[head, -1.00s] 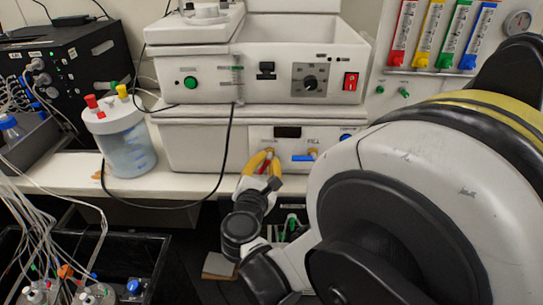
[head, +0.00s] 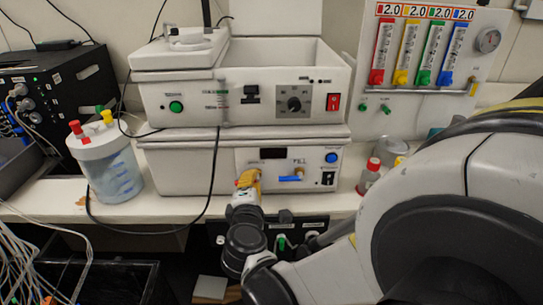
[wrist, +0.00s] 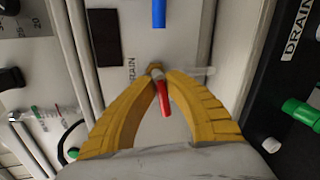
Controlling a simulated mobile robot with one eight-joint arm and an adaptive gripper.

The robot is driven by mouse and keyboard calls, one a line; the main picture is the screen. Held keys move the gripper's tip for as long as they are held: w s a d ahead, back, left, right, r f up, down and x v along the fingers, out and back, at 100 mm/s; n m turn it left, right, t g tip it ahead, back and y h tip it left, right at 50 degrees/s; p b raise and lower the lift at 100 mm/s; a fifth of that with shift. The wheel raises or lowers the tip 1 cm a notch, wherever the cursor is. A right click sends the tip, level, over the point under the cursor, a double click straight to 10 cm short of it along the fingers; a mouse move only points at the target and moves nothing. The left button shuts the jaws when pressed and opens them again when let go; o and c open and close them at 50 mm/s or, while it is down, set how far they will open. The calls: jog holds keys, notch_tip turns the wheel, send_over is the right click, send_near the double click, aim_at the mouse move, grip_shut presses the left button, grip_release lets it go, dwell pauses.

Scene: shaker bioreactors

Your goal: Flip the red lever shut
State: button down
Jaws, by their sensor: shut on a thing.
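The red lever (wrist: 165,101) shows between my fingers in the wrist view, at the front of the white water bath beside the DRAIN label. It points back toward my palm, tilted slightly from the picture's vertical. My gripper (wrist: 158,74) has its yellow fingertips closed together at the lever's pivot end, where a small metal fitting and a clear spout show. In the head view my gripper (head: 249,178) is at the bath's lower front panel, and its fingers mostly hide the lever. The blue lever (head: 290,178) lies sideways just right of it under the FILL label.
The water bath (head: 180,170) carries another white unit (head: 205,100) on top. A lidded jar (head: 110,168) stands left, with a dark cable looping between. A bottle with a red cap (head: 370,175) stands right. A green fitting (wrist: 302,114) is near my gripper's right side.

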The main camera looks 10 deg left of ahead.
jog(key=shift+d+m+y, duration=0.1)
jog(key=shift+m+y, duration=0.2)
jog(key=shift+m, duration=0.6)
jog(key=c, duration=1.4)
grip_release()
jog(key=shift+w, duration=0.1)
jog(key=shift+c, duration=0.2)
jog(key=v, duration=0.7)
jog(key=shift+s, duration=0.3)
jog(key=shift+r, duration=0.15)
